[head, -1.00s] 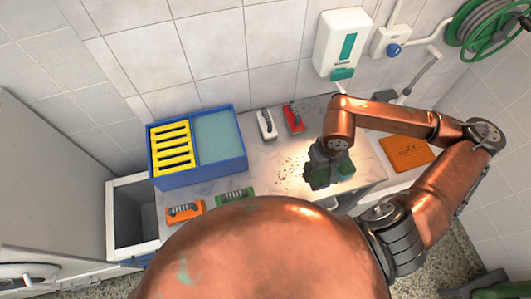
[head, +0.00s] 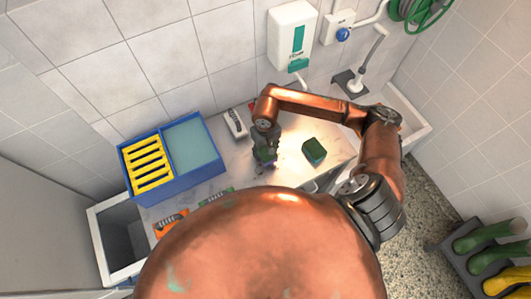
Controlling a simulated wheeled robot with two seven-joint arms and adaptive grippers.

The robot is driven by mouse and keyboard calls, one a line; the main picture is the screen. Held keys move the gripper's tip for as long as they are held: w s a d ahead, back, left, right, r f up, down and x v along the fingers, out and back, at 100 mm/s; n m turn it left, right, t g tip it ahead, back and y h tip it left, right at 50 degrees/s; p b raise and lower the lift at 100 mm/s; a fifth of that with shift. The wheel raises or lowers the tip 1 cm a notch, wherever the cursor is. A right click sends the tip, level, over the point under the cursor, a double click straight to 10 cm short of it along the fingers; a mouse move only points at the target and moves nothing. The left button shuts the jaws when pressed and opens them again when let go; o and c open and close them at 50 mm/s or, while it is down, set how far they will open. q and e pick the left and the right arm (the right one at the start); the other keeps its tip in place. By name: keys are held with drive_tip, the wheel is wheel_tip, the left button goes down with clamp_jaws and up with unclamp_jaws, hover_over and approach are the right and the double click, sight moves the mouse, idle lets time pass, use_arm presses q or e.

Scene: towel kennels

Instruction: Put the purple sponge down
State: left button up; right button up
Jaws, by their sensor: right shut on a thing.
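My right gripper (head: 265,146) points down over the middle of the counter, shut on the purple sponge (head: 265,158). Only a small part of the sponge shows below the fingers, purple with some green. I cannot tell whether it touches the counter. A green sponge (head: 313,151) lies on the counter to the right of the gripper, apart from it. My left gripper is not in view.
A blue tray (head: 205,182) with a yellow slotted rack (head: 148,164) stands at the left. A white-and-grey brush (head: 235,123) lies behind the gripper. An orange brush (head: 166,225) lies at the front left. The counter (head: 290,170) near the green sponge is clear.

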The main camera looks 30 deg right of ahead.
sight(265, 155)
wheel_tip(265, 155, down, 3)
drive_tip(key=shift+w+a+f+p, duration=0.1)
drive_tip(key=shift+w+p, duration=0.05)
drive_tip(key=shift+p, duration=0.5)
drive_tip(key=shift+f, duration=0.2)
drive_tip(key=shift+f, duration=0.15)
drive_tip(key=o, duration=0.7)
drive_tip(key=shift+o, duration=0.2)
